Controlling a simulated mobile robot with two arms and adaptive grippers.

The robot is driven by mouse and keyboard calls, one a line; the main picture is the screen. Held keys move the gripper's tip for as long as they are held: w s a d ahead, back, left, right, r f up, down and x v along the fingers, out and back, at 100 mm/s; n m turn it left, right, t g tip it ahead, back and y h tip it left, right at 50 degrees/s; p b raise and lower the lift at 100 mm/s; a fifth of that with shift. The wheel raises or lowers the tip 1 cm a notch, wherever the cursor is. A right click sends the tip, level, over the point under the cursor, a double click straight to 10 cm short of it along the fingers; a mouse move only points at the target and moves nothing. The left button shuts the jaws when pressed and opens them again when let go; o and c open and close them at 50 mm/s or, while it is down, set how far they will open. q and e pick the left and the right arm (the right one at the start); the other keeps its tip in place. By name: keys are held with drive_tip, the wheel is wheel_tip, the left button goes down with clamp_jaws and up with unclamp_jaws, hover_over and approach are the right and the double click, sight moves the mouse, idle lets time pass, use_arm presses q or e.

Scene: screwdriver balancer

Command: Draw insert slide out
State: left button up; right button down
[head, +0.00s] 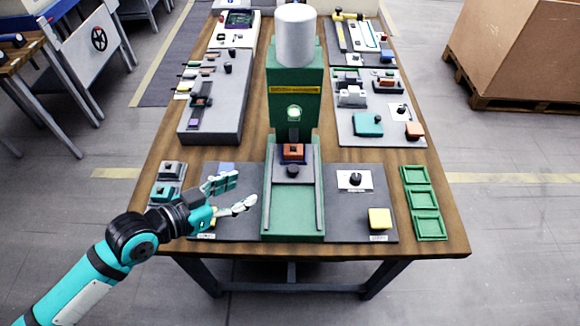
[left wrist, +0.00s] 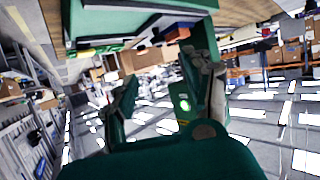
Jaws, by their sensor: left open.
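A green machine (head: 295,95) with a white cylinder on top and a lit green lamp stands at the table's middle. Its dark insert slide (head: 280,178) sits at the rear of the green bed, against the column, carrying an orange block (head: 293,152). A black knob (head: 292,170) is at the slide's front. My left gripper (head: 241,191) is open and empty, left of the bed, with its fingers pointing right towards it. In the tilted left wrist view, the open fingers (left wrist: 160,70) have nothing between them. My right gripper is not in view.
A grey plate left of the bed lies partly under my left gripper. Another plate right of the bed holds a black knob on a white square (head: 355,181) and a yellow block (head: 380,219). Green trays (head: 421,202) line the right edge. The bed's front is clear.

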sight(292, 169)
use_arm(q)
drive_tip(key=p+x, duration=0.2)
drive_tip(key=x, duration=1.4)
drive_tip(key=shift+w+d+f, duration=0.15)
drive_tip(key=shift+d, duration=0.15)
clamp_jaws()
